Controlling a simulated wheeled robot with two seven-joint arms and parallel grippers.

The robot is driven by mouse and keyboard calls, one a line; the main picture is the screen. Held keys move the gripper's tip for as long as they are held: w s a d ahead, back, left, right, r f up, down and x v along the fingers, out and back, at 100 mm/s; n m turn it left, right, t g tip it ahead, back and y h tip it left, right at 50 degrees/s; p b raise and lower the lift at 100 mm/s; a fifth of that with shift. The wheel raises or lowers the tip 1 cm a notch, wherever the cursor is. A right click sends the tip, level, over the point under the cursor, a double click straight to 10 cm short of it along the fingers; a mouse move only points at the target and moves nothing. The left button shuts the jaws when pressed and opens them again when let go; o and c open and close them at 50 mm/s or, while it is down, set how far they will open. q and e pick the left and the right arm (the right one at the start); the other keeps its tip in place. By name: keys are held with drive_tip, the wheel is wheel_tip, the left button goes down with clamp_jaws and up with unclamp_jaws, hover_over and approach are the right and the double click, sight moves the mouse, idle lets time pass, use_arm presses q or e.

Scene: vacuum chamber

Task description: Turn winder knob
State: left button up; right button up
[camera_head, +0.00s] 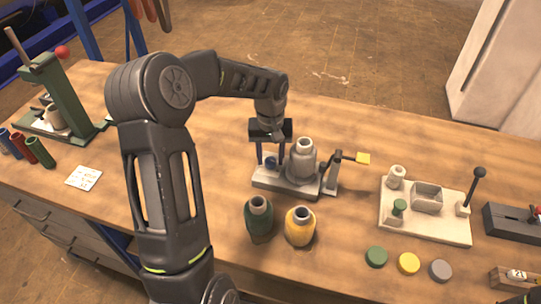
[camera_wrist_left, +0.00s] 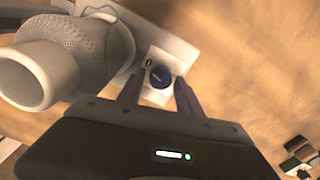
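The winder has a pale base (camera_head: 264,183) with a large grey ribbed body (camera_head: 301,164) and a crank with a yellow handle (camera_head: 362,158) on its right. My left gripper (camera_head: 270,162) points down over that end, fingers spread. The grey body (camera_wrist_left: 75,60) is close beside the left finger. My right gripper is not in view.
A green bottle (camera_head: 259,218) and a yellow bottle (camera_head: 300,227) stand just in front of the winder. A pale fixture board (camera_head: 440,228) with a lever is to the right. A green press (camera_head: 62,100) stands at the far left. The wooden table (camera_head: 345,250) is partly clear.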

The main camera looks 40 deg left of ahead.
use_arm(q)
clamp_jaws()
